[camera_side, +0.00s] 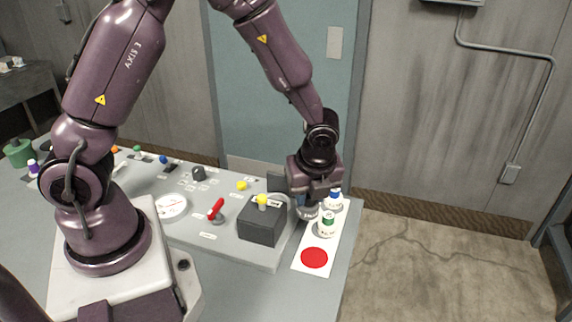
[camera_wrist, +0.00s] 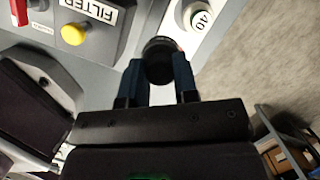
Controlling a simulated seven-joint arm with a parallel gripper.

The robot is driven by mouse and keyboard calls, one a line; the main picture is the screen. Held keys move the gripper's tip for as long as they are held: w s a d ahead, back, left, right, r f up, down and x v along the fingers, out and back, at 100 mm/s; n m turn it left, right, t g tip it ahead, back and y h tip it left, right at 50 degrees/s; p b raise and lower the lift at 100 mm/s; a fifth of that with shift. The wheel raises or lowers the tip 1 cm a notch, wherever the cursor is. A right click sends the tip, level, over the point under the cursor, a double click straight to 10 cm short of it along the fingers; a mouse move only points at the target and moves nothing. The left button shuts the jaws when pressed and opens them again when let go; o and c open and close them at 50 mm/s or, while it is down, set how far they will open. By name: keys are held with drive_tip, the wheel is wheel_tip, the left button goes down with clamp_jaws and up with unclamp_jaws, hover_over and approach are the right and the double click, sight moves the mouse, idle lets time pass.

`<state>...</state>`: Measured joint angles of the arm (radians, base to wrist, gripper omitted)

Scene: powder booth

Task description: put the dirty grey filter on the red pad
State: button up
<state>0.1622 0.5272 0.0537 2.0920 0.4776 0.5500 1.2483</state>
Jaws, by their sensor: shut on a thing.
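My gripper (camera_wrist: 160,78) is shut on a dark, round-ended thing (camera_wrist: 160,58), which appears to be the grey filter. In the side view my gripper (camera_side: 312,202) is at the right end of the panel, and a small grey part of the filter (camera_side: 308,213) shows below it. The red pad (camera_side: 314,257) is a flat red disc near the front end of a white strip, apart from and in front of my gripper. A red sliver beside the filter in the wrist view may be part of the pad. The filter's grime cannot be made out.
A green-topped white canister (camera_side: 327,227) stands on the white strip (camera_side: 303,262) between my gripper and the pad. A blue-topped one (camera_side: 335,203) stands behind it. A dark box (camera_side: 262,226) with a yellow knob and a FILTER label (camera_wrist: 92,10) is left of my gripper.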

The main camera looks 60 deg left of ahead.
drive_tip(key=shift+s+d+f+n+g, duration=0.1)
drive_tip(key=shift+d+f+n, duration=0.3)
drive_tip(key=shift+d+f, duration=0.6)
drive_tip(key=shift+s+d+f+n+g, duration=0.1)
drive_tip(key=shift+d+f+n, duration=0.4)
drive_tip(key=shift+f, duration=0.95)
drive_tip(key=shift+s+d+f+n+g, duration=0.1)
drive_tip(key=shift+d+f+n, duration=0.2)
drive_tip(key=shift+d+f, duration=0.75)
drive_tip(key=shift+x, duration=0.85)
drive_tip(key=o, duration=1)
drive_tip(key=o, duration=0.5)
